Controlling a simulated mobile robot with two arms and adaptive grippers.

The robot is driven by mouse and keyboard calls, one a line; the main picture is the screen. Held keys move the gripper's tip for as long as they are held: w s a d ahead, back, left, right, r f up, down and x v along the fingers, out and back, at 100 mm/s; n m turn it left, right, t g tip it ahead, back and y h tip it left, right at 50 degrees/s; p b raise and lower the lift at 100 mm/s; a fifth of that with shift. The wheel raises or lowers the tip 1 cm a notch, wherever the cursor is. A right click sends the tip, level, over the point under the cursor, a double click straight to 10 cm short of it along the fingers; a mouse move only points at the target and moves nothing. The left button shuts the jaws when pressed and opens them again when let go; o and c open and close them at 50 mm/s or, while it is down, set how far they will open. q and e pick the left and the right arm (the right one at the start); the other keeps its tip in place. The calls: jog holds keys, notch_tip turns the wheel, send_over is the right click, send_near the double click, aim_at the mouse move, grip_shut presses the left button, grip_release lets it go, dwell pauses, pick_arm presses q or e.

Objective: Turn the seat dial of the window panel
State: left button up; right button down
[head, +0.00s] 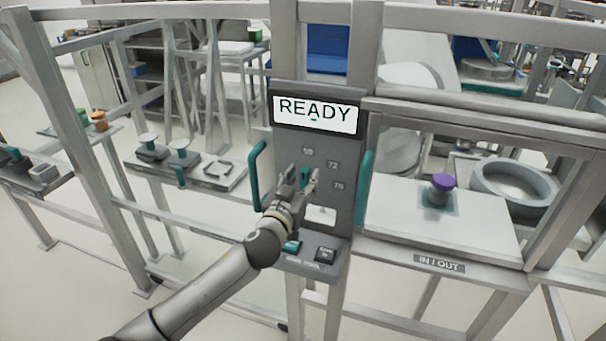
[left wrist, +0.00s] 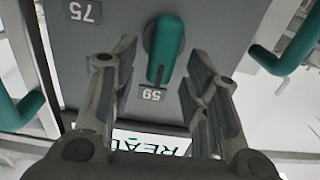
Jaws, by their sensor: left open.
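The window panel (head: 348,163) is a grey upright box with a display (head: 316,113) reading READY. Its seat dial is a teal knob (left wrist: 167,45) with a dark pointer line toward the label 59 (left wrist: 152,94). In the head view the dial (head: 305,174) shows partly between my left gripper's fingers. My left gripper (head: 304,176) is open in front of the panel. In the left wrist view its fingers (left wrist: 158,62) stand on either side of the dial, with gaps visible; I cannot tell how near they are in depth. My right gripper is not in view.
Teal handles flank the panel, left (head: 257,175) and right (head: 364,188). Labels 72 (head: 333,165) and 75 (left wrist: 86,11) are on its face. Metal frame posts (head: 62,140) stand at left.

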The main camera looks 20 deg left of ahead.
pick_arm(q)
jog(key=shift+w, duration=0.55)
grip_shut()
